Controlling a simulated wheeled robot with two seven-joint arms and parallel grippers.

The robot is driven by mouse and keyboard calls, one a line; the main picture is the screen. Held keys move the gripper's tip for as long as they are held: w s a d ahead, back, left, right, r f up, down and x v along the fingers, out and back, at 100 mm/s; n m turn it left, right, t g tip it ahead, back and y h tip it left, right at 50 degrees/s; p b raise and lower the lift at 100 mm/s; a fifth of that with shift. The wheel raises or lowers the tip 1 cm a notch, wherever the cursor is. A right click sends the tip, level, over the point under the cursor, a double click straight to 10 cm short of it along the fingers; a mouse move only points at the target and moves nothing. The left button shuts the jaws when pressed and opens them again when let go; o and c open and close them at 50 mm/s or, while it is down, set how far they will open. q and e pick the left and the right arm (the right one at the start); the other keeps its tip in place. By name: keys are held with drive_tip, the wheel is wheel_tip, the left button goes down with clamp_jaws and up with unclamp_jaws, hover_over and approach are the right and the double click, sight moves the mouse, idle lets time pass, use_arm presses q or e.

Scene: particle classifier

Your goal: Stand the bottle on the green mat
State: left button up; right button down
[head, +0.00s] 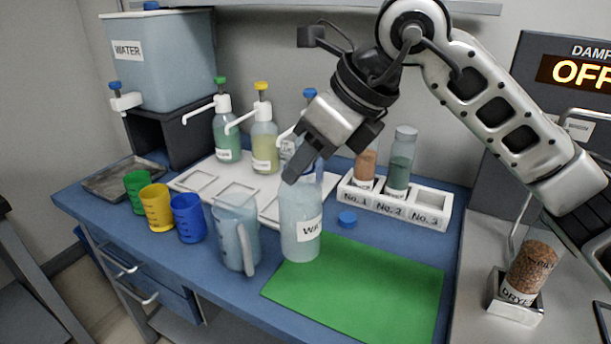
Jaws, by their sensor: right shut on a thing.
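The bottle (299,228) is pale, filled with bluish liquid, and labelled "WA…". It is upright, with its base at the left corner of the green mat (365,288), overlapping the mat's edge in this view. I cannot tell whether its base touches the mat. My right gripper (301,172) comes down from the upper right and is shut on the bottle's top, which its fingers partly hide. My left gripper is not in the head view.
A clear jug (236,232) stands just left of the bottle, beside blue (189,218), yellow (156,208) and green (138,192) cups. A white rack (398,207) holds vials. Most of the mat is clear.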

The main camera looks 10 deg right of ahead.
use_arm(q)
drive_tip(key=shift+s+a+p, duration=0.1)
drive_tip(key=shift+p, duration=0.55)
use_arm(e)
drive_tip(key=w+d+f, duration=0.1)
drive_tip(key=d+f, duration=0.9)
drive_tip(key=f, duration=0.1)
drive_tip(key=shift+w+d+f, duration=0.2)
drive_tip(key=shift+d+f, duration=0.05)
drive_tip(key=shift+d, duration=0.1)
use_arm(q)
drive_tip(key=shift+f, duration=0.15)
use_arm(e)
drive_tip(key=shift+f, duration=0.15)
drive_tip(key=c, duration=1.2)
unclamp_jaws()
drive_tip(key=o, duration=0.3)
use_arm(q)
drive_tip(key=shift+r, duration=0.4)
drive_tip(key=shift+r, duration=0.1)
